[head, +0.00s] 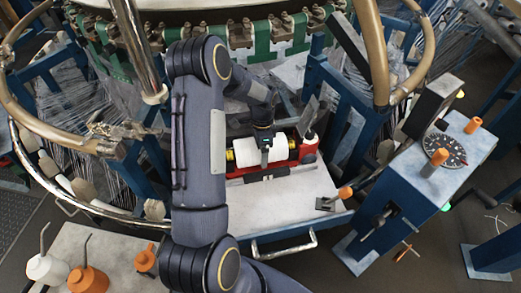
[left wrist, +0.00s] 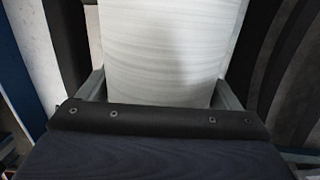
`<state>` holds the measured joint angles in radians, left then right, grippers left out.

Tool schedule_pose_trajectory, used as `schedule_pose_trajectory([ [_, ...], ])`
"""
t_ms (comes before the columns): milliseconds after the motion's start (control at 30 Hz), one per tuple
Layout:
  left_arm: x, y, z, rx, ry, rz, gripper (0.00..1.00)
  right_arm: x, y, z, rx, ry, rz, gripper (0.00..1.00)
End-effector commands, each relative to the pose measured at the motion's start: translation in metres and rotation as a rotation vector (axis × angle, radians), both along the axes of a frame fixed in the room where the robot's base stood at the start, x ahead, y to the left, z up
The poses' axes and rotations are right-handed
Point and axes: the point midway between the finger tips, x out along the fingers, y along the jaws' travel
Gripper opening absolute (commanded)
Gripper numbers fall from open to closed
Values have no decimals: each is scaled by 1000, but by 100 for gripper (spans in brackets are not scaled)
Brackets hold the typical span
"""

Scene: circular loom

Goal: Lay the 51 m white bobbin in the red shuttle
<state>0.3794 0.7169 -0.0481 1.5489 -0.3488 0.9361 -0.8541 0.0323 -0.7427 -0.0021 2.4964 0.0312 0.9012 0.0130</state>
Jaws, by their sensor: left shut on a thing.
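The white bobbin (head: 245,153) lies on its side, lengthwise along the red shuttle (head: 308,151), which is on the pale shelf below the loom ring. I cannot tell whether it rests on the shuttle's bed or is held just above it. My left gripper (head: 265,154) comes down over its middle and is shut on it. In the left wrist view the white bobbin (left wrist: 165,45) fills the space between the two fingers of my left gripper (left wrist: 160,92). My arm hides the area left of the shuttle. No length label is readable. My right gripper is not in view.
The pale shelf (head: 285,205) has free room in front of the shuttle. A blue cabinet (head: 415,185) with a dial stands to the right. A curved metal rail (head: 75,195) runs at the left. White and orange oil cans (head: 88,278) stand at the lower left.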

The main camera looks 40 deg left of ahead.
Motion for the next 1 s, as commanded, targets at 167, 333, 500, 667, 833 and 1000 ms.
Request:
schedule_pose_trajectory([
  [167, 0, 1, 0, 2, -1, 2, 98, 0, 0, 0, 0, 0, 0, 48],
  [333, 0, 1, 0, 1, 0, 2, 100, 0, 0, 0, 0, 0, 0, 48],
  [500, 1, 1, 6, 2, -1, 2, 100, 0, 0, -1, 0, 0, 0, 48],
  [667, 6, 3, 31, 3, -5, 1, 100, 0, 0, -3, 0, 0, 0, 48],
  [833, 10, 5, 59, 2, -3, 3, 100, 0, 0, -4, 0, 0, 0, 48],
  [1000, 12, 6, 74, 2, -1, 2, 100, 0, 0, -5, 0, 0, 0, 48],
])
